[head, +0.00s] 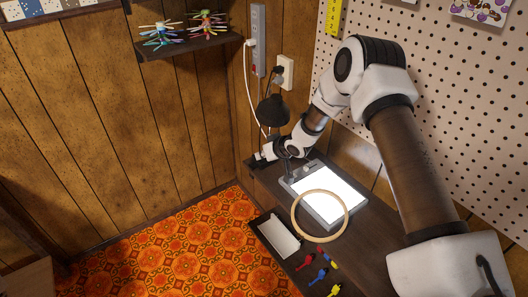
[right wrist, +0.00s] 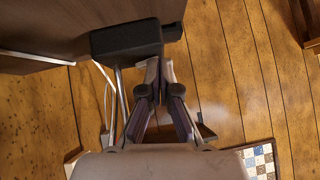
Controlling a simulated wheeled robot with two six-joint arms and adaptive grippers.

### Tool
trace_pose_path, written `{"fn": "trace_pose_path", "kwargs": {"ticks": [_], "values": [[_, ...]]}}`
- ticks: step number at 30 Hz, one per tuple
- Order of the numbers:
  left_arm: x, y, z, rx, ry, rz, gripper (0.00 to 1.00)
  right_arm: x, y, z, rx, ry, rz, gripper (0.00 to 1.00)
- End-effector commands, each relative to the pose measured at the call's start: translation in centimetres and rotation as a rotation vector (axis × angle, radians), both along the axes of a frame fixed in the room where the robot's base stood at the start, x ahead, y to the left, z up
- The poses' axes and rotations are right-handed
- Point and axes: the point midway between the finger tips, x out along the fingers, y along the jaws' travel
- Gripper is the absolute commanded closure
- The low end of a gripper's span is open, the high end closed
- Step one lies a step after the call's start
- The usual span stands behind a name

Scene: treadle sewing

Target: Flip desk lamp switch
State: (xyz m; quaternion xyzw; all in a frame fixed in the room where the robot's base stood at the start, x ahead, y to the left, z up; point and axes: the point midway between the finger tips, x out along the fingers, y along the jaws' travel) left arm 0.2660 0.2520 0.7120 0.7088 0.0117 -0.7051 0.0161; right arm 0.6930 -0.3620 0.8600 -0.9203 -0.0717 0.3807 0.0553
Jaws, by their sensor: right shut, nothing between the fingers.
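The desk lamp (head: 273,110) has a black cone shade and stands at the far left end of the dark table. My right arm reaches down beside it, and the right gripper (head: 261,156) is low at the table's corner, below the shade. In the right wrist view the right gripper (right wrist: 161,66) is shut and empty. Its tips are close to a black block (right wrist: 126,39) with a small dark protrusion (right wrist: 172,31), apparently the lamp base and switch. I cannot tell whether they touch. My left gripper is not in view.
A glowing light pad (head: 318,183) lies on the table (head: 365,238), with a wooden hoop (head: 294,217) over its front edge. A tray (head: 270,240) and several small coloured items (head: 322,273) lie nearer. Wall outlets and a white cord (head: 252,85) are behind the lamp.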

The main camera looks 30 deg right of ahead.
Motion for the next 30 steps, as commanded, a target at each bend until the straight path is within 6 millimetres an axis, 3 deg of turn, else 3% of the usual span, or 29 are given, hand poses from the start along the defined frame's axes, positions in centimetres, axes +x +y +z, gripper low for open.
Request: {"fn": "trace_pose_path", "kwargs": {"ticks": [17, 26, 30], "values": [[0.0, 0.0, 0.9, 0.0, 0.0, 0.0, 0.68, 0.1, -1.6, 0.0, 0.0, 0.0, -0.001, 1.0], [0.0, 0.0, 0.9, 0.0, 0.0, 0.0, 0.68, 0.1, -1.7, -0.1, -0.001, 0.002, -0.002, 1.0], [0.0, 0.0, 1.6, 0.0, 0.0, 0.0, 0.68, 0.1, -1.5, 0.8, 0.0, 0.002, -0.001, 1.0]]}}
